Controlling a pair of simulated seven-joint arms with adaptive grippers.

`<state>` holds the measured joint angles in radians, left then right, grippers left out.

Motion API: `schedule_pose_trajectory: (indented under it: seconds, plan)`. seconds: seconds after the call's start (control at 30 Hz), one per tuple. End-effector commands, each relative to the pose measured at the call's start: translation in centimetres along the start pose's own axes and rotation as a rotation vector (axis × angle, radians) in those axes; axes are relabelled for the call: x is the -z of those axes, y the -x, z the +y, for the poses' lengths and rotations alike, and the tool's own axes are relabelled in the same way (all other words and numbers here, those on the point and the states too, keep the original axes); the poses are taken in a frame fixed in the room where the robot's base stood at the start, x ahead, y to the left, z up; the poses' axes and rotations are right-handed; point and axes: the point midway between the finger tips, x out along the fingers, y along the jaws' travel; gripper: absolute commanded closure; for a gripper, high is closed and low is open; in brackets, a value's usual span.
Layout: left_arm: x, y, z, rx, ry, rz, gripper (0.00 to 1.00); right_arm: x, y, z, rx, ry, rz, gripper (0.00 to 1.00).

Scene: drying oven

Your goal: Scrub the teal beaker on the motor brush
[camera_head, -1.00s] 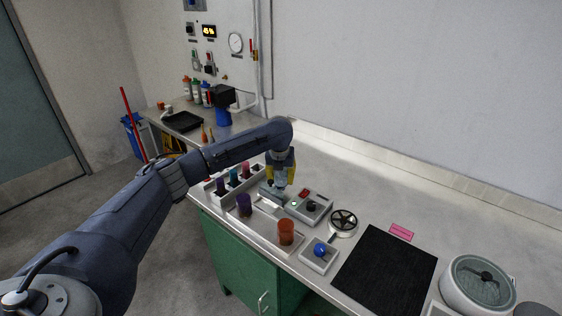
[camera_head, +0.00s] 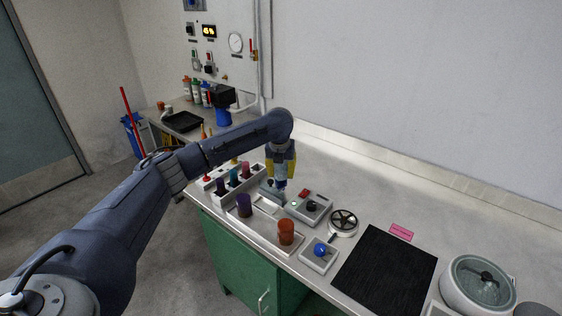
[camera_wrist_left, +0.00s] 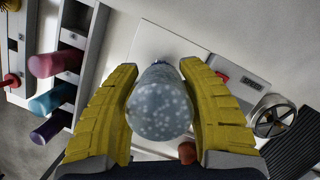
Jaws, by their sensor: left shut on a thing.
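My left gripper (camera_head: 282,178) is shut on the beaker (camera_wrist_left: 160,105), which looks grey-blue with pale spots in the left wrist view. The yellow fingers (camera_wrist_left: 218,110) press on both its sides. In the head view the beaker (camera_head: 280,184) hangs below the fingers, over the grey base of the motor brush (camera_head: 270,193). The brush itself is hidden, so I cannot tell whether the beaker is around it or above it. The control box (camera_head: 309,206) beside it has a red button, a black knob and a small green light. My right gripper is not in view.
A rack with several coloured cylinders (camera_head: 245,171) stands left of the brush. A tray (camera_head: 264,229) with a purple and an orange cup lies in front. A blue-knobbed box (camera_head: 319,255), a handwheel (camera_head: 343,222) and a black mat (camera_head: 387,270) are to the right.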

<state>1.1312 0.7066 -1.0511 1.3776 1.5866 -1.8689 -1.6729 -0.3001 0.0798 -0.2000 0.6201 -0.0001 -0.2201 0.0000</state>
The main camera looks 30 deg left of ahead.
Motion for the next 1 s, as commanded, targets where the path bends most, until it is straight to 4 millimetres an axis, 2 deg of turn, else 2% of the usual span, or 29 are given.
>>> schedule_pose_trajectory:
  seconds: [0.6, 1.0]
  plan:
    - [-1.1, 3.8, 0.1, 0.0, 0.001, -0.001, 0.79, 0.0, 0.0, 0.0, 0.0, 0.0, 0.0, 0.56]
    - [-1.2, 4.2, 0.1, -0.001, 0.001, -0.001, 0.79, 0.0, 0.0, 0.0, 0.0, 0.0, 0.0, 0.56]
